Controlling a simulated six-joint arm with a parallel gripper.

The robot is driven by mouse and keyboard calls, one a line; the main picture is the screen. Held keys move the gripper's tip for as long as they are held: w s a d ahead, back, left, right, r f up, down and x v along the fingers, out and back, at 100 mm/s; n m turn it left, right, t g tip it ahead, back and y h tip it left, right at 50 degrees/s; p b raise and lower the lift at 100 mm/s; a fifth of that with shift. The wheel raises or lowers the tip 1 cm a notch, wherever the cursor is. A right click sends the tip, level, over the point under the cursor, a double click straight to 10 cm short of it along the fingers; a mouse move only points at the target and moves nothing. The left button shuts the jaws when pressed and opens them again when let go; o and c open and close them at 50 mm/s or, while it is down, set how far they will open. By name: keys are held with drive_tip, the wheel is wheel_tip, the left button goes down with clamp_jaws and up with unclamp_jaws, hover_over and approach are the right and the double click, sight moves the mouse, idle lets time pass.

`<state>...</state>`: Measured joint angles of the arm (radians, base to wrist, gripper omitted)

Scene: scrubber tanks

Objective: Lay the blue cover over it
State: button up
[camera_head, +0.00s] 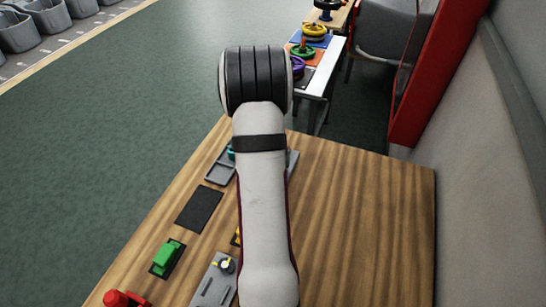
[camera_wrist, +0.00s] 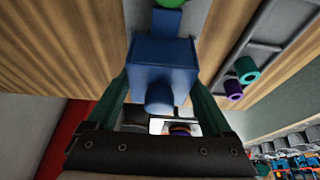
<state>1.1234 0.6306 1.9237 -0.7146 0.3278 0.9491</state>
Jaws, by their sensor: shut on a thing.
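In the wrist view, my gripper (camera_wrist: 159,84) is shut on a blue box-shaped cover (camera_wrist: 148,58) with a round blue knob facing the camera. A finger lies along each side of it. A smaller blue piece (camera_wrist: 167,22) shows just beyond the cover, with a green part (camera_wrist: 175,3) at the picture's top edge; I cannot tell whether they touch the cover. In the head view my arm hides the gripper and the cover. What the task's "it" is cannot be told for sure.
The wooden table (camera_head: 365,215) is clear on its right. Along its left lie a black pad (camera_head: 199,208), a green block (camera_head: 167,254), a red object (camera_head: 124,299), a grey panel (camera_head: 212,285) and a grey tray (camera_head: 219,168). A green ring (camera_wrist: 247,68) and purple ring (camera_wrist: 233,90) show in the wrist view.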

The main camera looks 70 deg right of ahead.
drive_tip(key=shift+f, duration=0.1)
idle(0.3)
drive_tip(key=shift+f, duration=0.4)
drive_tip(key=shift+f, duration=0.1)
drive_tip(key=shift+f, duration=0.3)
idle(0.5)
drive_tip(key=shift+f, duration=0.25)
drive_tip(key=shift+f, duration=0.1)
idle(0.5)
drive_tip(key=o, duration=1.2)
